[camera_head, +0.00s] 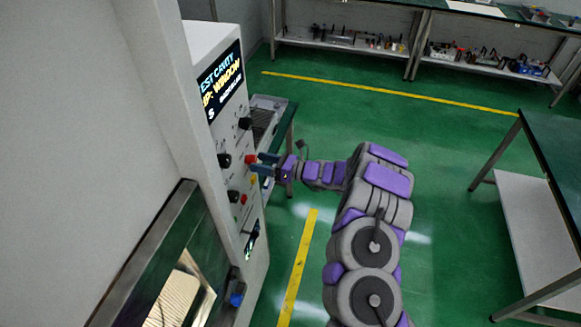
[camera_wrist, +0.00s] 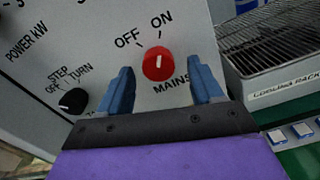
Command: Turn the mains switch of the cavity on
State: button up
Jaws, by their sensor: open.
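The mains switch is a round red knob (camera_wrist: 158,62) with a white pointer line, on the grey cavity panel (camera_wrist: 100,30). OFF and ON are printed above it and MAINS below it. The pointer stands about upright between the two labels; I cannot tell its exact setting. My gripper (camera_wrist: 155,88) is open, with one blue finger to each side of the knob and slightly below it, not visibly touching it. In the head view my gripper (camera_head: 262,164) is close to the panel at the red knob (camera_head: 251,159).
A black STEP/TURN knob (camera_wrist: 73,101) is left of the gripper. More black knobs (camera_head: 224,160) line the panel. A wire cooling rack (camera_wrist: 265,45) stands to the right. A green-topped table (camera_head: 550,150) is at right; the green floor between is clear.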

jog(key=v, duration=1.6)
jog(key=shift+w, duration=0.1)
jog(key=s+a+r+n+g+b, duration=0.1)
jog(key=s+a+r+n+g, duration=0.5)
jog(key=s+a+r+n, duration=0.3)
jog(key=s+a+r+n+g+h+b, duration=0.1)
jog(key=s+a+r+n+g+h, duration=0.15)
jog(key=s, duration=0.35)
jog(key=s+a+r+n+g+h+b, duration=0.1)
jog(key=s+a+r+n+g+h, duration=0.1)
jog(key=s+n, duration=0.3)
jog(key=s+d+f+n+t+h+b, duration=0.1)
jog(key=s+d+n+h, duration=0.3)
jog(key=s, duration=0.8)
jog(key=s+d+f+n+t+h+b, duration=0.1)
jog(key=s+d+f+n+h+b, duration=0.2)
jog(key=s+d+h, duration=0.5)
jog(key=s+d+n, duration=0.1)
jog(key=s+d, duration=0.3)
jog(key=shift+f+n+b, duration=0.3)
jog(key=shift+n+b, duration=0.05)
jog(key=shift+d+t+h, duration=0.1)
jog(key=shift+t+h, duration=0.15)
